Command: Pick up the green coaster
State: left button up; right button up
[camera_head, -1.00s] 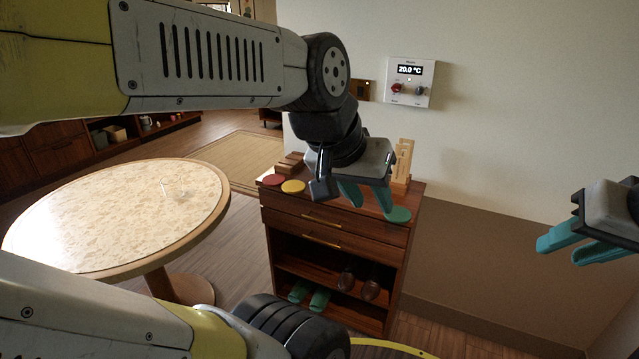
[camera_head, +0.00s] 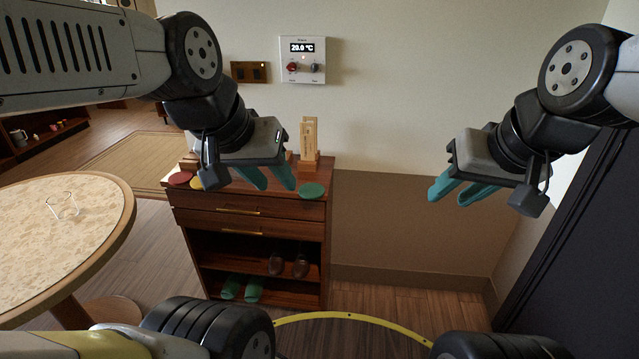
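The green coaster (camera_head: 312,191) is a flat round disc on the right front of the wooden cabinet's top (camera_head: 327,172). My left gripper (camera_head: 271,182) is above the cabinet top with its teal fingers apart, open and empty. Its fingertips appear just left of the green coaster; I cannot tell how high above the top they are. My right gripper (camera_head: 453,194) is off to the right, in front of the wall, with its teal fingers apart and empty.
A red coaster (camera_head: 180,178) and a yellow coaster (camera_head: 197,184), partly hidden by my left gripper, lie at the cabinet's left. A wooden block stand (camera_head: 309,146) stands behind the green coaster. A round table (camera_head: 95,235) holds glasses (camera_head: 63,206). A thermostat panel (camera_head: 303,60) is on the wall.

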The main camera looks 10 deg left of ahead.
aim_at(309, 190)
jog(key=i+u, duration=0.25)
jog(key=u, duration=0.15)
jog(key=i+l+u, duration=0.2)
jog(key=u, duration=0.15)
jog(key=i+l+u, duration=0.2)
jog(key=u, duration=0.2)
jog(key=i+l, duration=0.05)
